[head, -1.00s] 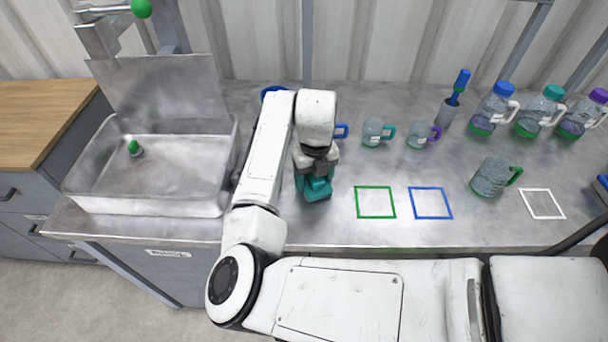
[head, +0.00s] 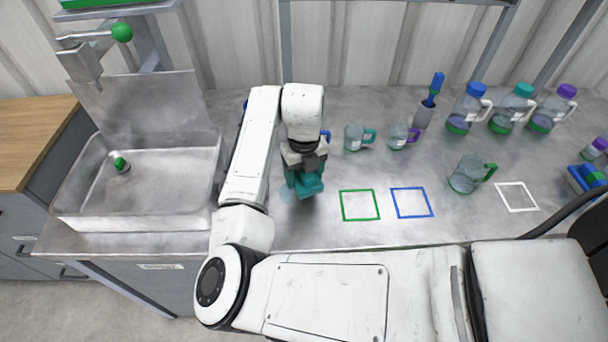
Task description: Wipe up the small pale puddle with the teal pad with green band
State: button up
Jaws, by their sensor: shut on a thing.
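The teal pad (head: 307,186) is held under my gripper (head: 305,168), low over the steel counter (head: 330,228), left of the green square outline. My gripper points down and is shut on the pad. The pad's green band cannot be made out, and I cannot tell whether its underside touches the counter. A faint pale bluish patch (head: 286,191) shows on the counter at the pad's left edge, probably the puddle. The pad and gripper may hide part of it.
A steel sink (head: 140,185) lies to the left. Green (head: 343,205) and blue (head: 395,202) square outlines lie to the right. Several mugs and bottles stand beyond, including a green-handled jug (head: 468,174) near a white outline (head: 515,197).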

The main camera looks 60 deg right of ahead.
jog(key=shift+r+p, duration=0.35)
jog(key=shift+r, duration=0.55)
jog(key=shift+r+p, duration=0.95)
jog(key=shift+r, duration=0.55)
